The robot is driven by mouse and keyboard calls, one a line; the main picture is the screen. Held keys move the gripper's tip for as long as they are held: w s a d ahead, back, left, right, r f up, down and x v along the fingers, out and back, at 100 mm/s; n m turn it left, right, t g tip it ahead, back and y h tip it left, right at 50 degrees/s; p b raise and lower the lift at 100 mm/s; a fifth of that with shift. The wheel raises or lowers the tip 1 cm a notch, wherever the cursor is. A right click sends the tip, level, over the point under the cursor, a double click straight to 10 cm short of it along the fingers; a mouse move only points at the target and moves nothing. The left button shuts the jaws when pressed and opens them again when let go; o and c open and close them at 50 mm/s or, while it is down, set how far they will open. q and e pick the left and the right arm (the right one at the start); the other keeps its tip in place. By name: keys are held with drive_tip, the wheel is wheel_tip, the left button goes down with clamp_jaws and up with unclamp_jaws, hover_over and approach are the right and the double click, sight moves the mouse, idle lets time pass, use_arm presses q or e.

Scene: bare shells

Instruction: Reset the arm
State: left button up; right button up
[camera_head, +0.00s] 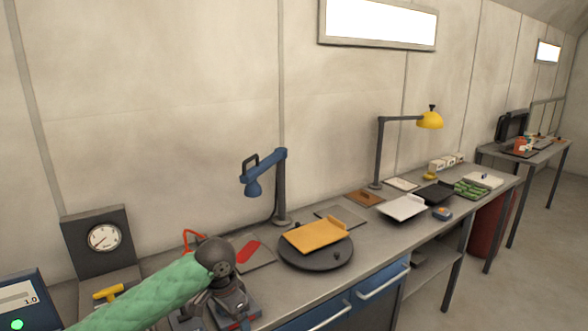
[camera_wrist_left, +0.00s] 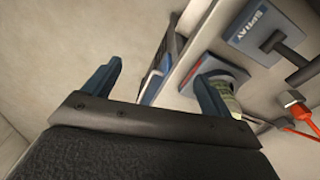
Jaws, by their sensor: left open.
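My left arm, in a green quilted sleeve (camera_head: 150,297), reaches in from the lower left over the near end of the bench. Its dark round wrist joint (camera_head: 215,256) is above the bench top. In the left wrist view my left gripper (camera_wrist_left: 158,88) shows two blue-grey fingers spread wide, with nothing held between them. The right finger overlaps a blue-and-grey device on the bench in that view; I cannot tell whether they touch. My right arm and gripper are not in view.
A dial gauge (camera_head: 103,237) stands at left. A yellow lamp (camera_head: 429,120) and several small items are farther right. Floor is clear at lower right.

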use_arm(q)
drive_tip(key=s+d+f+n+t+h, duration=0.25)
drive_tip(key=s+d+f, duration=0.35)
drive_tip(key=s+f, duration=0.55)
drive_tip(key=s+a+f+n+y, duration=0.2)
drive_tip(key=s+a+f, duration=0.3)
drive_tip(key=s, duration=0.5)
drive_tip(key=s+a+f+n+y, duration=0.1)
drive_tip(key=s+a+f+n, duration=0.2)
drive_tip(key=s+a, duration=0.55)
drive_tip(key=s+d+f+b+x, duration=0.1)
drive_tip(key=s+x, duration=0.2)
drive_tip(key=x, duration=1)
drive_tip(key=s+f+b+x, duration=0.1)
drive_tip(key=s+x, duration=0.2)
drive_tip(key=x, duration=1)
drive_tip(key=s+f, duration=0.4)
drive_tip(key=f, duration=0.8)
drive_tip(key=s+f+g+b, duration=0.1)
drive_tip(key=s+f, duration=0.3)
drive_tip(key=f, duration=0.9)
drive_tip(key=shift+s+d+m, duration=0.15)
drive_tip(key=shift+d+m, duration=0.2)
drive_tip(key=shift+d, duration=0.05)
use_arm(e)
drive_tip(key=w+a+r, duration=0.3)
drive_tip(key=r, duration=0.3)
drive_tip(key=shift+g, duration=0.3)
